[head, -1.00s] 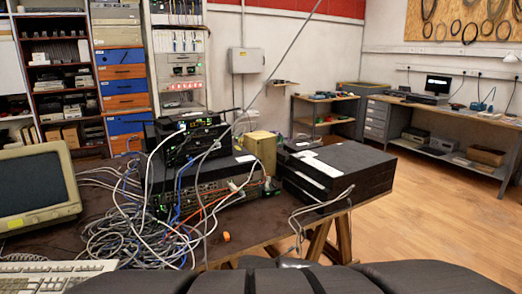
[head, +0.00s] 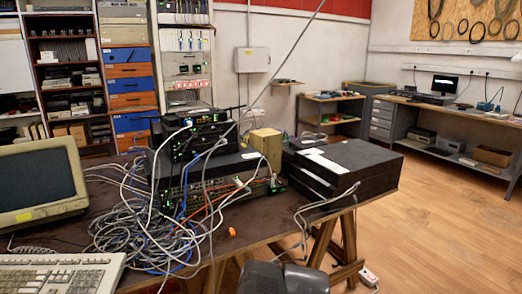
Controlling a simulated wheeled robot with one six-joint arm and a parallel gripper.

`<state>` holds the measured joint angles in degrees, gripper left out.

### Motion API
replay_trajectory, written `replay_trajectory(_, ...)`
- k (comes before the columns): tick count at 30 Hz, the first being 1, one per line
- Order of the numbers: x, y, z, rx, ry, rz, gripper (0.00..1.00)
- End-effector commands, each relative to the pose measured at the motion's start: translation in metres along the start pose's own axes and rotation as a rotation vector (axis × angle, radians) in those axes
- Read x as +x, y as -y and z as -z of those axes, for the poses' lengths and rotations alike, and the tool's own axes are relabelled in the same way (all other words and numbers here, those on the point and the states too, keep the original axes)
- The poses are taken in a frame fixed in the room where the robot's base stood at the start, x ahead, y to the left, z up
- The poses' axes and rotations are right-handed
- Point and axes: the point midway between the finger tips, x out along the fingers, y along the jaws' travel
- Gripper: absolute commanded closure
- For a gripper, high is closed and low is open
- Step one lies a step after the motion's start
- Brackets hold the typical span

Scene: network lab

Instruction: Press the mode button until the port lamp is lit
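A stack of dark network devices stands on the brown table (head: 262,232). The upper black unit (head: 190,142) shows small lit green and bluish spots. Below it, a wider rack unit (head: 207,192) has rows of ports with cables plugged in and small green lights at its right end. The mode button and the port lamp are too small to make out, and cables cover part of the fronts. My gripper is not in view; only dark grey parts of my own body show at the bottom edge.
Tangled grey and blue cables (head: 140,235) lie before the stack. A monitor (head: 40,185) and keyboard (head: 62,272) are at left. Flat black boxes (head: 345,170) stand at right, near a cardboard box (head: 266,145). Wooden floor (head: 440,235) is clear at right.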

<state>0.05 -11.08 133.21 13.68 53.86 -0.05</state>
Motion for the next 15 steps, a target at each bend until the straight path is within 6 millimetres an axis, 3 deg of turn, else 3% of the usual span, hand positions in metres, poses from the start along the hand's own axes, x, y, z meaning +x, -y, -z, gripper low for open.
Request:
replay_trajectory(1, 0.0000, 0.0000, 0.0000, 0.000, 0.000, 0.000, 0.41)
replay_trajectory(10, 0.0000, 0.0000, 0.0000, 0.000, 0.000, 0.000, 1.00)
replay_trajectory(15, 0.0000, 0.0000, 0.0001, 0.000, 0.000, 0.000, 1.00)
